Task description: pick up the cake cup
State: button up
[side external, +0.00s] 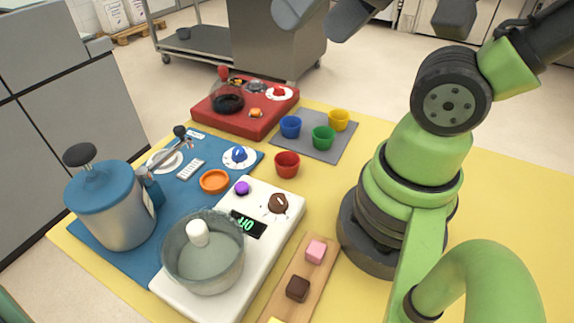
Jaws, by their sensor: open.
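Several small cups stand on the table, and I cannot tell which one is the cake cup. A blue cup (290,127), a green cup (323,138) and a yellow cup (339,120) stand upright on a grey mat (318,151). A red cup (287,165) stands upright on the yellow table, just left of the mat. My gripper (325,12) shows only in part at the top edge. Its grey fingers are apart, with nothing seen between them, above and away from the cups. The rest of it is cut off.
A white scale (275,249) carries a glass bowl (203,262). A blue-lidded pot (112,212) and an orange dish (214,181) are at left. A red appliance (250,125) stands behind. A wooden board (294,268) holds small cubes.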

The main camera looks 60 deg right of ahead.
jog(key=n+g+h, duration=0.2)
jog(key=g, duration=0.7)
send_over(287, 157)
jog(key=a, duration=0.1)
notch_tip(287, 157, down, 23)
jog(key=shift+s+a+f, duration=0.1)
jog(key=shift+s+f, duration=0.05)
jog(key=shift+f, duration=0.05)
jog(key=shift+s+a+f, duration=0.15)
jog(key=shift+f, duration=1.45)
jog(key=shift+s+a+f, duration=0.15)
jog(key=shift+f, duration=1.4)
jog(key=c, duration=1)
